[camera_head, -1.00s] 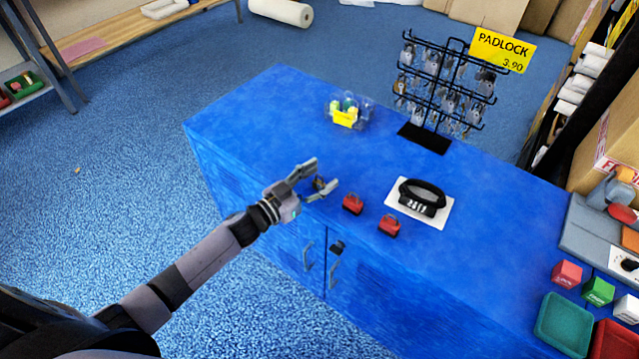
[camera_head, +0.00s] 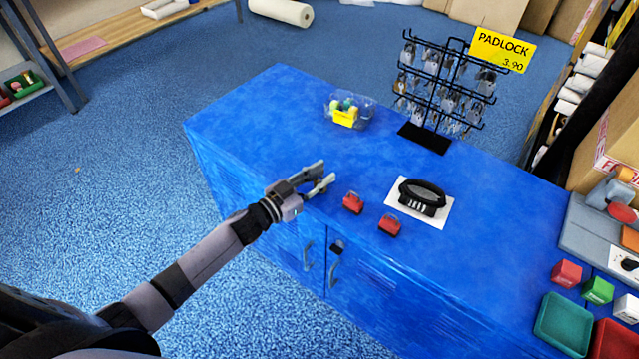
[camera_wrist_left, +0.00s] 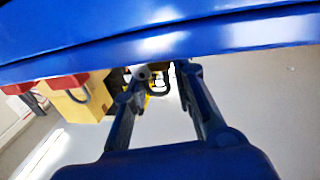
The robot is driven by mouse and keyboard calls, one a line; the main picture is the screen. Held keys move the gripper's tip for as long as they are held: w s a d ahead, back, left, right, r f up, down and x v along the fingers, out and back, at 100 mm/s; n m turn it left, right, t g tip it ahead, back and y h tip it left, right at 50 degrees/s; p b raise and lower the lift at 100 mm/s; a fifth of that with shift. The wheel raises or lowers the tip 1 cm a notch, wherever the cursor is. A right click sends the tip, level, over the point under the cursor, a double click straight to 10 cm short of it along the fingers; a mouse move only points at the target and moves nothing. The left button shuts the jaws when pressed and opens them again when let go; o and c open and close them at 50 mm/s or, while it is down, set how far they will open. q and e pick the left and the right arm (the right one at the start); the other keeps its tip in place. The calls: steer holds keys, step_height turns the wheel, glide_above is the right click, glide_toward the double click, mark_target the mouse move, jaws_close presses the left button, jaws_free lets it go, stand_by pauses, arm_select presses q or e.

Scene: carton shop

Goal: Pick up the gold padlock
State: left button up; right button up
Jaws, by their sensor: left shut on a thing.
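My left gripper (camera_head: 327,174) is at the left front edge of the blue counter (camera_head: 270,110), with its fingers drawn in around something small. In the left wrist view the gripper (camera_wrist_left: 163,70) shows from behind, and a small yellow piece with a dark loop, the gold padlock (camera_wrist_left: 157,86), shows between the fingertips. In the head view the padlock is hidden by the fingers. I cannot tell whether it is clear of the counter top. My right gripper is not in view.
A clear bin (camera_head: 346,110) and a padlock rack (camera_head: 440,85) stand at the back. Coloured trays (camera_head: 563,325) are at the right.

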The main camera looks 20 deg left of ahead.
arm_select(q)
jaws_close()
steer(key=shift+r, duration=0.6)
step_height(320, 180, up, 19)
steer(key=p, duration=0.3)
steer(key=shift+p, duration=0.35)
steer(key=shift+f, duration=0.1)
